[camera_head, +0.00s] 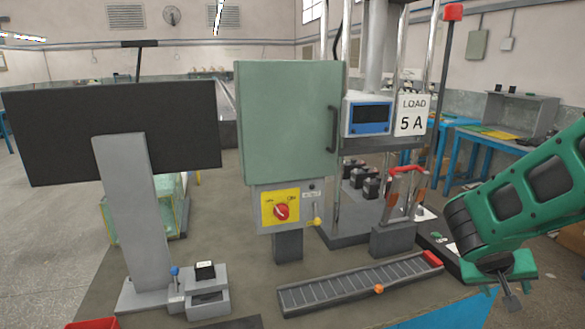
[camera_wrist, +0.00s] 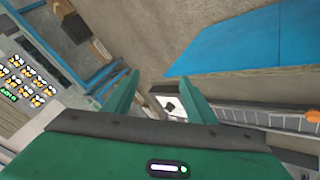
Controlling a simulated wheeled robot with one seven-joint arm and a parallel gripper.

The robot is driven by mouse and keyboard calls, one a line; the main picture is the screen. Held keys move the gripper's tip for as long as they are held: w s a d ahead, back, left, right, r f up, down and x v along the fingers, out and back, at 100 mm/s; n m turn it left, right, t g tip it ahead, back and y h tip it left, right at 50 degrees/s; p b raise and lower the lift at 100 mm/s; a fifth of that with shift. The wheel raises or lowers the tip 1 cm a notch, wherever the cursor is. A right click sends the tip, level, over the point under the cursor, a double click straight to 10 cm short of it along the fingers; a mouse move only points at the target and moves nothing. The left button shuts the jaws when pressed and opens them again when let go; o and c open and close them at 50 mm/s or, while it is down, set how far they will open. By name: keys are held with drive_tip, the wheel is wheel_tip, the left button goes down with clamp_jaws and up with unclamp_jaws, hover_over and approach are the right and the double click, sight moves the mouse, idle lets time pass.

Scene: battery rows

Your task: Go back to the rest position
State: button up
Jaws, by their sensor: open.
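My gripper (camera_head: 505,285) is at the right of the head view, at the end of my green arm, pointing down near the right end of the bench. In the wrist view my gripper (camera_wrist: 159,76) shows two green fingers spread apart, with nothing held between them. A small white plate with a dark part (camera_wrist: 170,103) appears beyond and between the fingers; I cannot tell its exact distance. The grey slotted rail (camera_head: 345,285) lies on the bench to the left of my gripper, and part of it shows in the wrist view (camera_wrist: 245,117).
A green cabinet (camera_head: 288,120) with a red rotary switch (camera_head: 281,211) stands mid-bench. A load sign (camera_head: 411,115) and several dark batteries (camera_head: 362,180) are behind the rail. A dark monitor (camera_head: 60,130) stands left. A blue surface (camera_wrist: 250,40) lies beyond the fingers.

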drive_tip(key=s+a+m+g+y, duration=0.1)
drive_tip(key=s+y, duration=0.3)
drive_tip(key=s, duration=0.5)
drive_tip(key=shift+s+a+r+m+g, duration=0.15)
drive_tip(key=shift+s+a+m+g, duration=0.1)
drive_tip(key=shift+s+m+g, duration=0.35)
drive_tip(key=s+a+r+y, duration=0.1)
drive_tip(key=s+a, duration=0.1)
drive_tip(key=s, duration=0.1)
drive_tip(key=s+a+r+y, duration=0.1)
drive_tip(key=s, duration=0.2)
drive_tip(key=s+a+r+g+y, duration=0.1)
drive_tip(key=s+a, duration=0.1)
drive_tip(key=s, duration=0.1)
drive_tip(key=shift+a+r+y, duration=0.3)
drive_tip(key=shift+a, duration=0.05)
drive_tip(key=shift+c, duration=0.2)
drive_tip(key=shift+s+a+r, duration=0.1)
drive_tip(key=shift+s+a, duration=0.1)
drive_tip(key=shift+s, duration=0.05)
drive_tip(key=c, duration=0.5)
drive_tip(key=shift+o, duration=0.2)
drive_tip(key=shift+s, duration=0.1)
